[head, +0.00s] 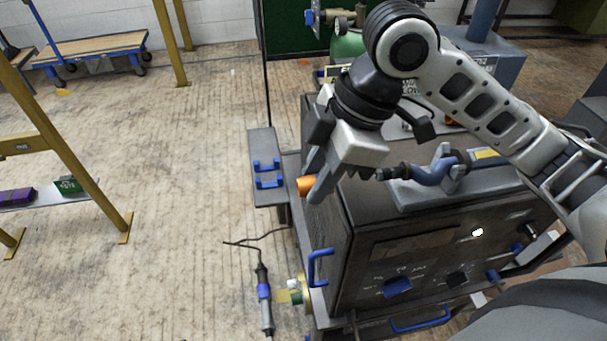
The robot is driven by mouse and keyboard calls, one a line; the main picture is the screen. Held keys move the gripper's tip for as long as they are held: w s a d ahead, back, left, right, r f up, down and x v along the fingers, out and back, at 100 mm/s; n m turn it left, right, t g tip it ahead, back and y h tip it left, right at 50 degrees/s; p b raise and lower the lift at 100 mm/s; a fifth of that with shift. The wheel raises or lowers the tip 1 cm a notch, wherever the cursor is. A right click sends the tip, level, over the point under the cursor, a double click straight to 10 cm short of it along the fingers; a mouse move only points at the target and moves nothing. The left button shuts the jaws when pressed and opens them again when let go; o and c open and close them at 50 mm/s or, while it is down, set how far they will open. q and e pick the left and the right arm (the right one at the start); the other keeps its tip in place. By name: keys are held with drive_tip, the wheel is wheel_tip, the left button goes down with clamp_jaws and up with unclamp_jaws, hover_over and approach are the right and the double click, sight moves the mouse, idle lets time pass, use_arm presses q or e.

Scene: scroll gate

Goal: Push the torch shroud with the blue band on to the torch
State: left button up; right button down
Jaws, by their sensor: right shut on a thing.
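The torch (432,174) has a blue curved neck and a dark tip pointing left. It rests in a grey holder (447,180) on top of the dark welding machine. My right gripper (313,184) is shut on an orange, copper-coloured shroud (306,186), held left of the torch tip and apart from it, near the machine's left edge. The fingers hide part of the shroud, and I see no blue band on the visible part. My left gripper is not in view.
The machine (335,240) has blue handles and knobs on its front. A grey shelf (262,145) with blue handles is at its left. A corded tool (264,292) is below left. A yellow rack (60,160) stands far left.

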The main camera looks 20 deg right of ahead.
drive_tip(key=shift+s+d+b, duration=0.25)
drive_tip(key=shift+d+b, duration=0.6)
drive_tip(key=shift+d, duration=0.25)
drive_tip(key=shift+s+d+b, duration=0.25)
drive_tip(key=shift+d+b, duration=0.55)
drive_tip(key=shift+d, duration=0.25)
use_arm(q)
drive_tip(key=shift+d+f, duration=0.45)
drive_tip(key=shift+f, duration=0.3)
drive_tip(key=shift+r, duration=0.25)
use_arm(e)
drive_tip(key=shift+r, duration=0.1)
drive_tip(key=shift+d+p, duration=0.1)
drive_tip(key=shift+p, duration=0.35)
use_arm(q)
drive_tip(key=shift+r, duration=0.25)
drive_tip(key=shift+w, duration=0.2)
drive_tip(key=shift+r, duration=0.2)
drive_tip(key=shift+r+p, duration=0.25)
drive_tip(key=shift+p, duration=0.25)
